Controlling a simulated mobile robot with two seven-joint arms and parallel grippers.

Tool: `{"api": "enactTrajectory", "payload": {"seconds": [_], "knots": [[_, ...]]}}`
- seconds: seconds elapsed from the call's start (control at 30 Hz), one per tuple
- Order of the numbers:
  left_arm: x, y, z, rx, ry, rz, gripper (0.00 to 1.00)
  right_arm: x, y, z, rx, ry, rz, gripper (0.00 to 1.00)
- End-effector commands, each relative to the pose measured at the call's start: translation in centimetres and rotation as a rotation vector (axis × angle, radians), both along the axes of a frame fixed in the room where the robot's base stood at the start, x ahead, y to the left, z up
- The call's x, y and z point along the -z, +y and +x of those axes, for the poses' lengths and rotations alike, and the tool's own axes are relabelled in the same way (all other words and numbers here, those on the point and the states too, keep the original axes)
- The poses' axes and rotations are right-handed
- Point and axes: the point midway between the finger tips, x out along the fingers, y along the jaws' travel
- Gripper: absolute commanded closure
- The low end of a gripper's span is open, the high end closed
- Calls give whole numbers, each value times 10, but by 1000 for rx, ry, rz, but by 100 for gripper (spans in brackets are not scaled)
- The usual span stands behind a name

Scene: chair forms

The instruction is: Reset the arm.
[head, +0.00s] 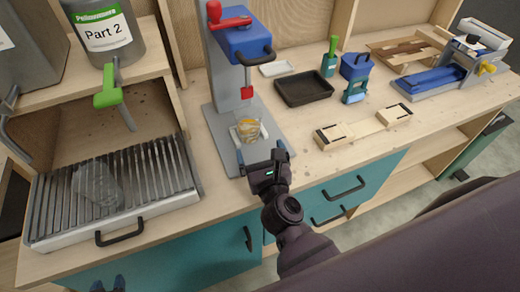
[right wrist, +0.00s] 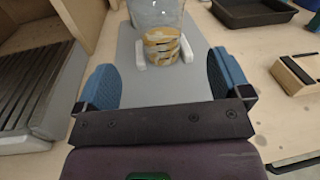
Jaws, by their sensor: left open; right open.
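My right gripper (head: 264,158) is open and empty at the front of the press base, with its blue fingertips apart. In the right wrist view its two blue fingers (right wrist: 161,82) stand wide on either side of the grey base plate (right wrist: 135,60). A clear cup with a layered tan and white filling (head: 248,128) stands on that plate between small white stops, just beyond the fingers and apart from them. The cup also shows in the right wrist view (right wrist: 161,45). My left gripper (head: 108,286) is at the bottom left edge, only its fingertips showing, open, with nothing seen between them.
A blue-headed press (head: 243,43) with a red handle stands over the cup. A slatted tray (head: 150,190) holding a clear container (head: 95,184) is on the left. A black tray (head: 303,88), wooden clamp form (head: 365,127) and blue-grey machine (head: 440,78) lie to the right.

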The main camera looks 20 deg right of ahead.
Motion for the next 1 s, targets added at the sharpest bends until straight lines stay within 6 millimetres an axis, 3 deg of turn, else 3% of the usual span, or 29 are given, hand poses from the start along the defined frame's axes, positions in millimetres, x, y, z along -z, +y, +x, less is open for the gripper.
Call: {"api": "enactTrajectory", "payload": {"seconds": [0.33, 0.47, 0.57, 0.73, 0.87, 1.0], "knots": [[2, 1, -5, -2, 9, 0, 57, 0, 0, 0, -1, -1, -2, 5], [2, 1, -5, -2, 8, 0, 57, -8, 0, -2, -27, -30, -80, 5], [2, 1, -4, -2, 8, 0, 57, -22, 2, -8, -86, -89, -252, 5], [1, 1, -3, -1, 5, 1, 57, -44, 15, -28, -252, -208, -708, 5], [1, 0, -2, -1, 3, 1, 57, -45, 26, -47, -396, -265, -1073, 5], [0, 0, 0, 0, 0, 0, 57, -31, 32, -71, -574, -288, -1454, 5]]}}
